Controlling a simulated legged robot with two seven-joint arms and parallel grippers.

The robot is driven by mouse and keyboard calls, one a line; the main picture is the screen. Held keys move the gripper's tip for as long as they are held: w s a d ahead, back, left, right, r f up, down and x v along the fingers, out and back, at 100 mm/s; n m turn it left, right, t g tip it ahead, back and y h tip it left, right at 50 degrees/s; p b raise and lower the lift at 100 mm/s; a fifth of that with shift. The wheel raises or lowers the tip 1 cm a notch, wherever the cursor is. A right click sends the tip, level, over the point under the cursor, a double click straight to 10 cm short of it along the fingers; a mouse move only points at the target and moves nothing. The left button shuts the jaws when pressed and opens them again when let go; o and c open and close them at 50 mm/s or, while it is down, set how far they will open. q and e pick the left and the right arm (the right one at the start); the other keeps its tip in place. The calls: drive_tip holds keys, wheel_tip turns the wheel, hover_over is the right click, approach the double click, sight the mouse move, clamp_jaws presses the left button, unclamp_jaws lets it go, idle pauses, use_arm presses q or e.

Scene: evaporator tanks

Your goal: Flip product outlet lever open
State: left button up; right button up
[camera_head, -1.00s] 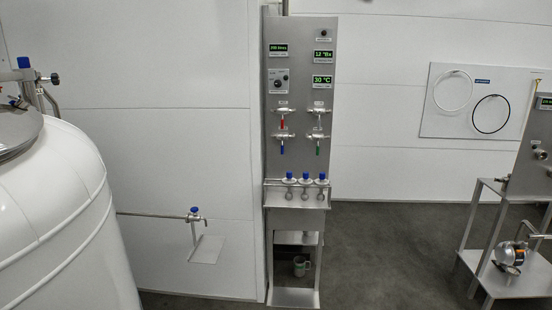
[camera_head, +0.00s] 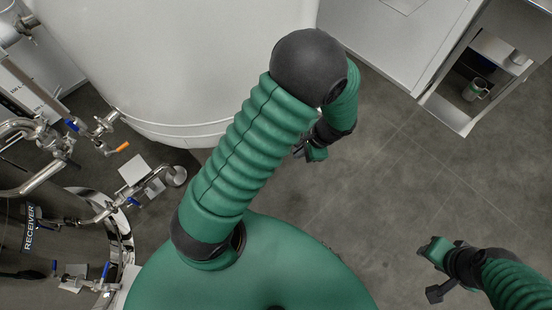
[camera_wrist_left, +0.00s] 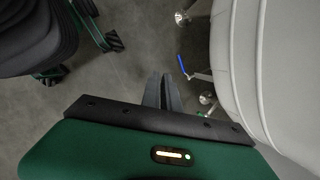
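Several valves with coloured levers stand at the left in the head view. They include an orange lever (camera_head: 122,148), a blue lever (camera_head: 72,125) and a lower blue lever (camera_head: 133,201). I cannot tell which is the product outlet lever. The left wrist view shows a blue lever (camera_wrist_left: 182,64) beside the white tank, beyond and right of my fingers. My left gripper (camera_head: 299,151) hangs beside the white tank, mostly hidden by its arm. Its dark fingers (camera_wrist_left: 162,92) look shut and empty, apart from any lever. My right gripper (camera_head: 432,270) is over the floor at lower right; its fingers are unclear.
The large white tank (camera_head: 180,65) fills the upper middle. A steel vessel marked RECEIVER (camera_head: 29,228) and pipes crowd the left. A metal stand with a mug (camera_head: 475,90) is at upper right. The grey floor (camera_head: 390,170) between is clear.

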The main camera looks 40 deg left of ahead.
use_arm(q)
drive_tip(key=w+a+f+m+y+b, duration=0.2)
drive_tip(key=f+b, duration=0.4)
drive_tip(key=f, duration=0.6)
drive_tip(key=w+a+f+m+t+y+b, duration=0.1)
drive_tip(key=f+m+b, duration=0.4)
drive_tip(key=f, duration=0.8)
drive_tip(key=w+a+f+m+t+y+b, duration=0.1)
drive_tip(key=w+a+f+m+y+b, duration=0.1)
drive_tip(key=f+b, duration=0.5)
drive_tip(key=shift+w+a+f+m+y, duration=0.1)
drive_tip(key=shift+a+f+m+y, duration=0.3)
drive_tip(key=shift+f, duration=0.6)
drive_tip(key=shift+w+a+f+m+y, duration=0.25)
drive_tip(key=shift+f+y, duration=0.2)
drive_tip(key=shift+f, duration=0.5)
drive_tip(key=shift+a+f+m+y, duration=0.25)
drive_tip(key=shift+a+f+y, duration=0.2)
drive_tip(key=shift+f, duration=0.55)
clamp_jaws()
drive_tip(key=shift+w+f+m, duration=0.1)
drive_tip(key=shift+f+m, duration=0.1)
drive_tip(key=shift+m, duration=0.1)
drive_tip(key=b+x, duration=0.5)
drive_tip(key=x, duration=0.6)
wheel_tip(320, 180, up, 5)
drive_tip(key=shift+w+a+f, duration=0.1)
drive_tip(key=shift+f, duration=0.1)
